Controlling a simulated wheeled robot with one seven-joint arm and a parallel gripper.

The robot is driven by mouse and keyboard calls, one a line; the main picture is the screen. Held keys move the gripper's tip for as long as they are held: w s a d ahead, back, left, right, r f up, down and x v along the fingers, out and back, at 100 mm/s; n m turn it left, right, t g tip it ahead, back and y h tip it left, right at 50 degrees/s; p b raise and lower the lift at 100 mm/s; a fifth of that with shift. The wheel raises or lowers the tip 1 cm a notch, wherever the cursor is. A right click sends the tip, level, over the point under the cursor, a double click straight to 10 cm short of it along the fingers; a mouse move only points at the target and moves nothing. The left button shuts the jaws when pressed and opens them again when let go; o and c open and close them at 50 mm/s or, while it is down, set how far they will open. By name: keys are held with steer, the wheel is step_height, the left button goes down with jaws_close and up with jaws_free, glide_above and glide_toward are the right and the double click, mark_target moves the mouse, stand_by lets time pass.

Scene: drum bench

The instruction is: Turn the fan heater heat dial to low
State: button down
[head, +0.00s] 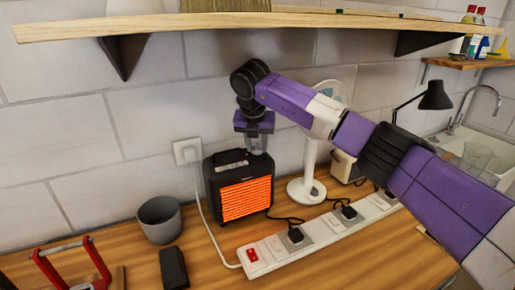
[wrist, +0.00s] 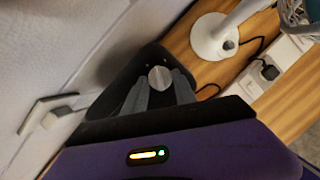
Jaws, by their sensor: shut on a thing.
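The fan heater (head: 240,190) is a small black box with a glowing orange front grille, standing on the wooden bench near the wall. Its heat dial (wrist: 159,78) is a round grey-silver knob on the dark top panel, seen in the wrist view. My gripper (wrist: 160,88) points down at the heater's top, with its grey fingers closed on the dial from either side. In the head view my gripper (head: 257,150) reaches the right part of the heater's top, and the dial is hidden there. I cannot read the dial's marks or its setting.
A white power strip (head: 310,235) with plugs lies in front of the heater. A white fan (head: 305,187) stands to its right and a grey cup (head: 159,219) to its left. A wooden shelf (head: 230,24) hangs above my arm. A wall socket (head: 187,151) is behind left.

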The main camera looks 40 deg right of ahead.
steer(key=m, duration=0.2)
steer(key=m+g, duration=0.1)
steer(key=m, duration=0.1)
steer(key=m+g+h+b, duration=0.1)
steer(key=shift+w+a+m, duration=0.1)
steer(key=shift+w+m, duration=0.2)
steer(key=shift+m, duration=0.1)
stand_by(0.4)
steer(key=c, duration=1)
jaws_free()
steer(key=b+v, duration=0.1)
steer(key=v, duration=0.7)
steer(key=shift+b, duration=0.4)
steer(key=shift+f, duration=0.1)
